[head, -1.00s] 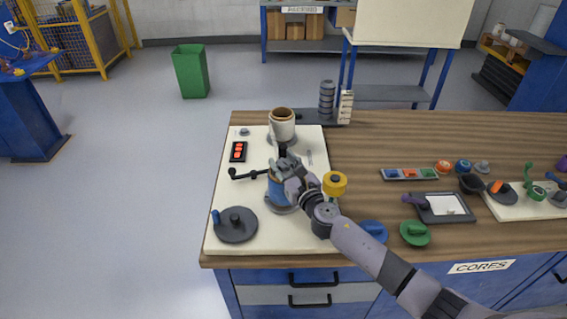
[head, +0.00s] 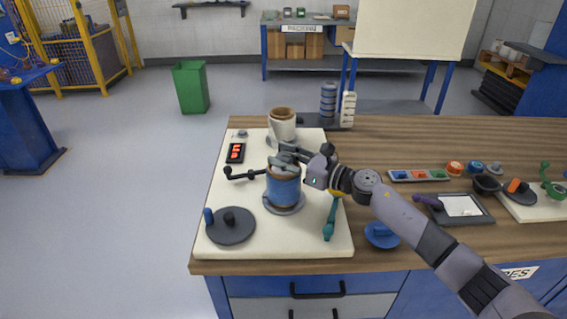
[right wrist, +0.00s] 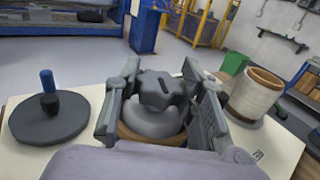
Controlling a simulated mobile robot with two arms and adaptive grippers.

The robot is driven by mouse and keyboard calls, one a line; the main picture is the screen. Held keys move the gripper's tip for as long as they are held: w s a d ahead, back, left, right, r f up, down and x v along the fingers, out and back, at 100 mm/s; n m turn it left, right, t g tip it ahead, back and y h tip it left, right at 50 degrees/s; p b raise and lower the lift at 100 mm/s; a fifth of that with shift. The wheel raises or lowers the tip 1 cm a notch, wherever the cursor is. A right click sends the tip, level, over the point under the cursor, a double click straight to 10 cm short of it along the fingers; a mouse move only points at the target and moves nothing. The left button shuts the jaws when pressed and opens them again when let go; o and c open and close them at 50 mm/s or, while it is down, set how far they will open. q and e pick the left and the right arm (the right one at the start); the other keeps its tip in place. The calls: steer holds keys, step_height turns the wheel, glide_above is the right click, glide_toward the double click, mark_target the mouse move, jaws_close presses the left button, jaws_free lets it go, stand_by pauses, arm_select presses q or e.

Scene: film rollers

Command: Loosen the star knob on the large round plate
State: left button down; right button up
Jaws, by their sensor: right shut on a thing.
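A dark grey star knob (right wrist: 158,90) sits on a lighter round cap (right wrist: 155,122) in the right wrist view. In the head view this is the top of the blue roll (head: 283,190), which stands upright on a grey round base. My right gripper (head: 288,154) is at the roll's top, its fingers shut on opposite sides of the star knob; it also fills the right wrist view (right wrist: 160,95). A large dark round plate (head: 240,236) with a small dark centre knob (head: 230,217) and a blue handle (head: 208,215) lies apart at front left. My left gripper is out of view.
A white and brown roll (head: 282,125) stands behind the blue roll. A black crank (head: 245,174) and a box with red digits (head: 236,152) are to the left. A teal handle (head: 331,220) lies right of the blue roll, beneath my arm. A blue knob (head: 381,234) is on the wood.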

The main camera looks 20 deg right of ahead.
stand_by(0.3)
steer(key=o, duration=1.2)
steer(key=shift+c, duration=0.2)
steer(key=v, duration=1.2)
